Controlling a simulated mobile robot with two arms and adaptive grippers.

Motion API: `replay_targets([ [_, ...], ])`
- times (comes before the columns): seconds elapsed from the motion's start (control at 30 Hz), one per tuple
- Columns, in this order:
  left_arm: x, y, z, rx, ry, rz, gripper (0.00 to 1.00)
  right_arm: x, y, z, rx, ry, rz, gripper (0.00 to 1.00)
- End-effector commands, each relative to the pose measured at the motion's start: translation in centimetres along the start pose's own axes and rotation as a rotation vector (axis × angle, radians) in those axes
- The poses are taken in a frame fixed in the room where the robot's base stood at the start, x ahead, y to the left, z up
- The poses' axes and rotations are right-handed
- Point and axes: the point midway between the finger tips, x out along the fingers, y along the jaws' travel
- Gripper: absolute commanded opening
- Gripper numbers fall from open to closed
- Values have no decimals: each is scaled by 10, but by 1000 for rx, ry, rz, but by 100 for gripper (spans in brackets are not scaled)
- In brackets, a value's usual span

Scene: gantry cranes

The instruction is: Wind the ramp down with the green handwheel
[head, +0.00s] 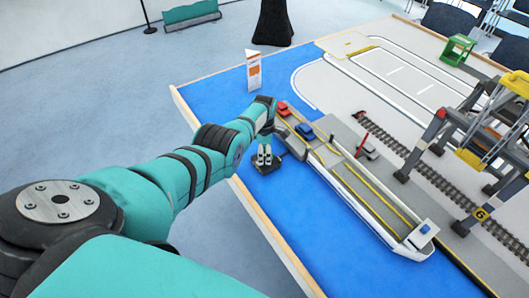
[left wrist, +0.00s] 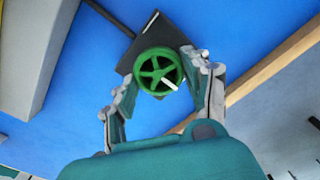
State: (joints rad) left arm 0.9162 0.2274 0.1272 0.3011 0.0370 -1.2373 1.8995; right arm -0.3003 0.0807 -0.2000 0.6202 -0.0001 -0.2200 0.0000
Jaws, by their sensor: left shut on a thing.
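The green handwheel (left wrist: 147,56) shows in the left wrist view, with spokes and a small white handle (left wrist: 169,84). It stands on a dark square base (left wrist: 126,64), which also shows in the head view (head: 262,167). My left gripper (left wrist: 158,74) has one finger on each side of the wheel and is shut on it. In the head view my left gripper (head: 264,156) points down over the base and hides the wheel. The ramp cannot be clearly told from the grey end of the white ferry (head: 345,182) beside it. My right gripper is out of view.
A red car (head: 283,108) and a blue car (head: 305,130) stand near the ferry's end. A white sign (head: 253,71) stands on the blue surface behind my gripper. Rails (head: 405,155) and a gantry crane (head: 440,135) are at the right. The wooden table edge (head: 245,205) runs close by.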

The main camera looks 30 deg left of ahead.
Motion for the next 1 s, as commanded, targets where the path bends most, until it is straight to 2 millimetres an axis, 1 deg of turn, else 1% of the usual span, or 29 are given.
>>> replay_targets([
  [0.03,-3,3,0,-6,-1,8,18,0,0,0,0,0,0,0],
  [0.37,-3,3,0,-9,-2,8,18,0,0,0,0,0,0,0],
  [0.4,-3,3,0,-9,-2,8,51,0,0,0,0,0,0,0],
  [0.57,-2,2,0,-8,-2,6,72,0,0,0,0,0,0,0],
  [0.6,-2,2,0,-8,-2,5,74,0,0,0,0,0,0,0],
  [0.87,-1,1,0,-7,-1,2,74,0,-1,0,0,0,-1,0],
  [1.0,-5,1,0,-6,-1,2,74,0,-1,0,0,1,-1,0],
])
